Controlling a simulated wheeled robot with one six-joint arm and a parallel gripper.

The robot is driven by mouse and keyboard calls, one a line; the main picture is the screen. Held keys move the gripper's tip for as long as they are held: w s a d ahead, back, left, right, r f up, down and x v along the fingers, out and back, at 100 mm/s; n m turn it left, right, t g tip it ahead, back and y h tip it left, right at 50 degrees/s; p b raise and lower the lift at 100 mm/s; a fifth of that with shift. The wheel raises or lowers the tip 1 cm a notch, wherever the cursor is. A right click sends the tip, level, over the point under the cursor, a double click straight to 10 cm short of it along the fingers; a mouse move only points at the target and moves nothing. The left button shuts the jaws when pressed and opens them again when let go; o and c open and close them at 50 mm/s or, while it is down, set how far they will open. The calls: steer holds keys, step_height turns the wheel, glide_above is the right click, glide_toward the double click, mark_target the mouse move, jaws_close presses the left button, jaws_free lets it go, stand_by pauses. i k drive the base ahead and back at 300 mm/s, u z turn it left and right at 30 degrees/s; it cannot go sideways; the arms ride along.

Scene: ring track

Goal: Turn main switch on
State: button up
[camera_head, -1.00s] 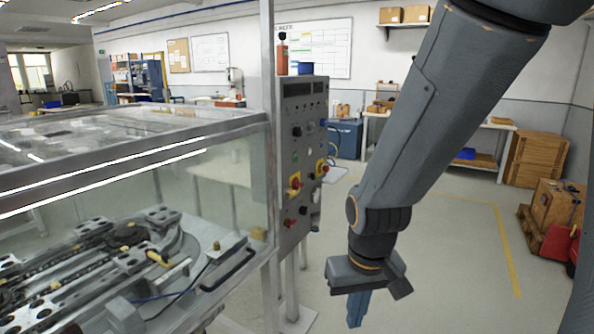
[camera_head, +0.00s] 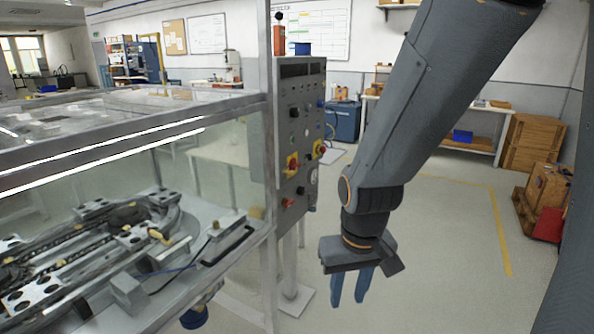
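A grey control panel (camera_head: 306,190) stands upright on a post just right of the glass-walled machine. It carries a red knob on a yellow plate (camera_head: 292,163), a second red-and-yellow knob (camera_head: 319,150) toward its right edge, and several dark knobs. A small red control (camera_head: 288,203) sits lower down. I cannot tell which control is the main switch or its position. My gripper (camera_head: 350,303) hangs right of the panel, lower than its knobs and pointing down. Its two blue fingers are apart with nothing between them. It touches nothing.
The glass-and-metal machine enclosure (camera_head: 130,128) with a ring track (camera_head: 100,240) inside fills the left. Open floor (camera_head: 440,235) with a yellow line lies to the right. Wooden crates (camera_head: 535,142) and a workbench (camera_head: 485,147) stand at the back right.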

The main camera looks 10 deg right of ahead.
mark_target(292, 165)
steer(key=z, duration=0.05)
steer(key=k, duration=1.25)
steer(key=z, duration=0.6)
steer(key=i, duration=0.65)
steer(key=z, duration=0.35)
steer(key=i, duration=1.3)
steer(key=u, duration=1.1)
steer(key=i, duration=0.25)
steer(key=u, duration=0.35)
